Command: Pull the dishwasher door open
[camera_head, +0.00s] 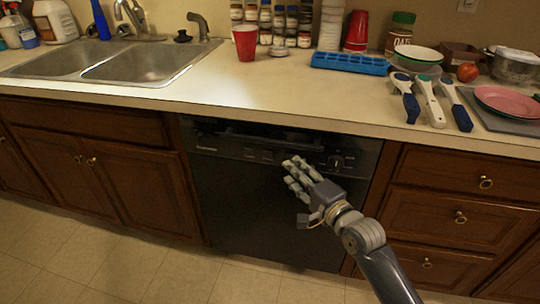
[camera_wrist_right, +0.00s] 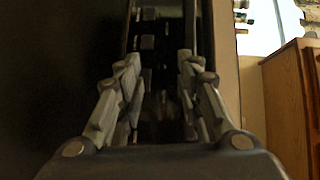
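The black dishwasher door (camera_head: 240,205) is shut and upright, flush between the wooden cabinets under the counter. Its control panel (camera_head: 230,142) runs along the top, with a dark recess above it and a knob at the right. My right gripper (camera_head: 293,168) is in front of the panel's lower edge, right of the middle. In the right wrist view, its two fingers (camera_wrist_right: 160,75) stand apart with a dark gap between them, and the dark panel lies beyond. I see nothing held. Whether the fingertips touch the door cannot be told. My left gripper is out of view.
The counter edge (camera_head: 300,122) overhangs the door. Wooden drawers (camera_head: 455,215) stand to the right and cabinet doors (camera_head: 105,180) to the left. The tiled floor (camera_head: 190,275) in front shows no loose objects. Utensils, a red cup (camera_head: 245,42) and a sink are above.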

